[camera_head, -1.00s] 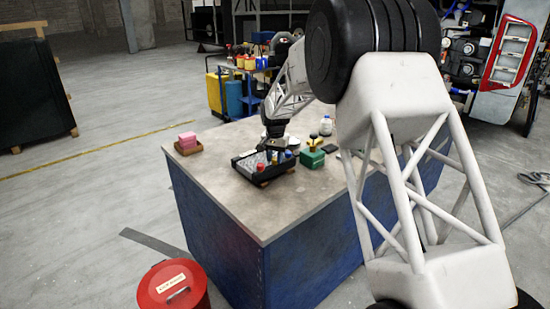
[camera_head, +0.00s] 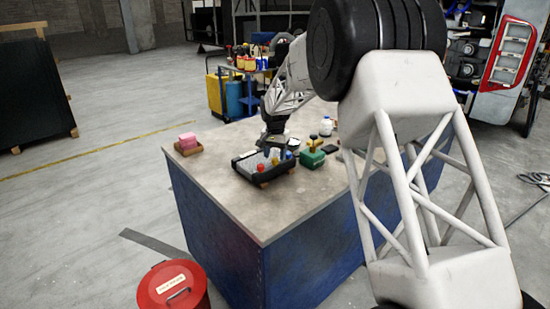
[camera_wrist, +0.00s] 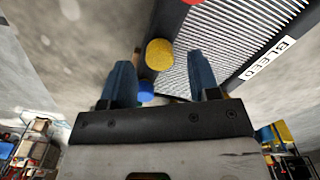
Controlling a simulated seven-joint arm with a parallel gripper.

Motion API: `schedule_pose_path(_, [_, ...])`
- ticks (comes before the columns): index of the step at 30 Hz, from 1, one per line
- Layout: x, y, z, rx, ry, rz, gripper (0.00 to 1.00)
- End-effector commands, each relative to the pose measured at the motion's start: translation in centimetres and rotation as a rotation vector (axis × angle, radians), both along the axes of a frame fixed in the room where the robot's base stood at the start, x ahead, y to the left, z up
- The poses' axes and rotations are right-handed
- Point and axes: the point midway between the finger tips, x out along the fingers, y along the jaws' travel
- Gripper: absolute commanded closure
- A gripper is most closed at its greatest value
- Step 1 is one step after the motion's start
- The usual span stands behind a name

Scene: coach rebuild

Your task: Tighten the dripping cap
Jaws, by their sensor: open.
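A black finned unit (camera_head: 250,163) lies on the workbench (camera_head: 225,195). A red cap (camera_head: 261,167), a yellow cap (camera_head: 275,161) and a blue cap (camera_head: 288,155) stand along its near right edge. My gripper (camera_head: 277,150) is just above the caps. In the wrist view my gripper (camera_wrist: 162,78) is open and empty. The yellow cap (camera_wrist: 159,52) shows between and beyond the fingertips, and the blue cap (camera_wrist: 146,89) shows between the fingers. The red cap (camera_wrist: 192,1) is cut off at the top edge. A "BLEED" label (camera_wrist: 266,60) is beside the fins. No drip is visible, so I cannot tell which cap leaks.
A green box with a yellow top (camera_head: 312,157) stands right of the unit, with a white bottle (camera_head: 326,126) behind it. Pink blocks in a tray (camera_head: 188,143) are at the bench's left corner. A red bin (camera_head: 172,288) stands on the floor. The bench's front is clear.

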Motion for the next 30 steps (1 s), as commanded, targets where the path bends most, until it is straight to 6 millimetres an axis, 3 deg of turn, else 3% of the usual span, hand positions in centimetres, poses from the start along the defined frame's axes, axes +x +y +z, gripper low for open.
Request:
schedule_pose_path(13, [0.0, 0.0, 5.3, 0.001, -0.001, 0.000, 0.44])
schedule_pose_path(30, [-0.2, -0.1, 6.1, 0.000, 0.000, 0.000, 0.44])
